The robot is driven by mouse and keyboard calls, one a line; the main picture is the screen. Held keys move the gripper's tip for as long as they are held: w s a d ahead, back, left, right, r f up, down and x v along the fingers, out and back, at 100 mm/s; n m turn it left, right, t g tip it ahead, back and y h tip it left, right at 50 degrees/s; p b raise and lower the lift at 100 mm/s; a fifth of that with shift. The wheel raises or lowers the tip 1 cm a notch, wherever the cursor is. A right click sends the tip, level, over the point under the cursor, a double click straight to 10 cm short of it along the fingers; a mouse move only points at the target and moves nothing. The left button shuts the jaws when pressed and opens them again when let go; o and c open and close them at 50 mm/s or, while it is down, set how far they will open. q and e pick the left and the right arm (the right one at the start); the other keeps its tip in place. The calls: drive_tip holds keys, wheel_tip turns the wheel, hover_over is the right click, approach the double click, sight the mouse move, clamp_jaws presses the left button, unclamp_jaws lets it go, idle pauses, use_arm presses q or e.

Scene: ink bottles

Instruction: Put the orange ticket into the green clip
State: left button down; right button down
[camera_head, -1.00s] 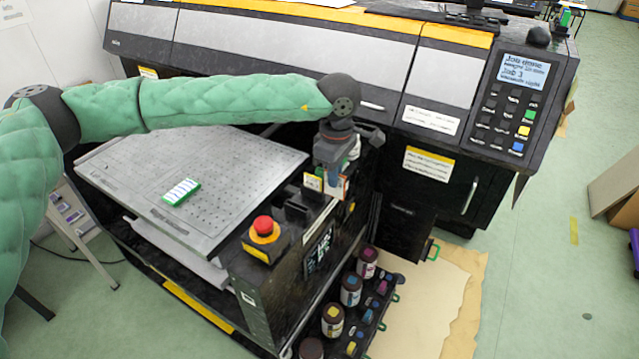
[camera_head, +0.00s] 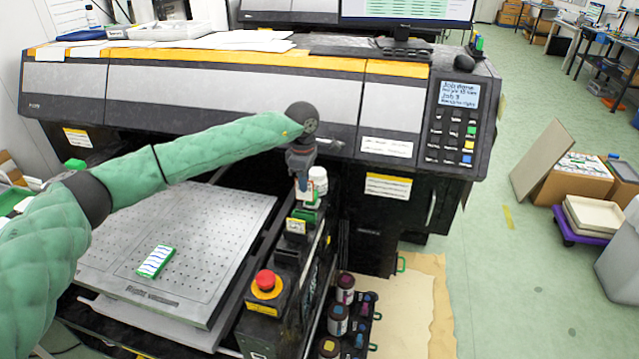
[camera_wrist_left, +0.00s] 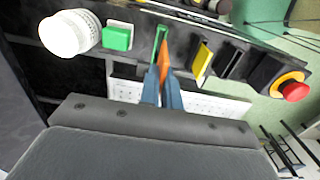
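My left gripper (camera_head: 302,183) points down over the black strip beside the printer bed. It also shows in the left wrist view (camera_wrist_left: 160,78), where its two blue-grey fingers come together on the orange ticket (camera_wrist_left: 165,58). The ticket sticks out past the fingertips. The narrow green clip (camera_wrist_left: 160,33) is right at the ticket's far end in that view. The ticket overlaps the clip's edge there, and I cannot tell whether it is inside. In the head view the gripper hides most of this spot. My right gripper is not in view.
A white-capped bottle (camera_wrist_left: 70,33) and a green block (camera_wrist_left: 117,37) stand on one side of the clip. A yellow clip (camera_wrist_left: 203,60) and a red emergency button (camera_wrist_left: 293,91) lie on the other. The perforated bed (camera_head: 190,245) carries a green-and-white piece (camera_head: 156,261).

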sight(303, 194)
use_arm(q)
drive_tip(key=shift+w+a+f, duration=0.2)
drive_tip(key=shift+d+f, duration=0.1)
drive_tip(key=shift+f, duration=1.15)
drive_tip(key=shift+f+p, duration=0.3)
drive_tip(key=shift+f, duration=0.45)
drive_tip(key=shift+b, duration=0.3)
drive_tip(key=shift+f, duration=0.15)
drive_tip(key=shift+b, duration=0.45)
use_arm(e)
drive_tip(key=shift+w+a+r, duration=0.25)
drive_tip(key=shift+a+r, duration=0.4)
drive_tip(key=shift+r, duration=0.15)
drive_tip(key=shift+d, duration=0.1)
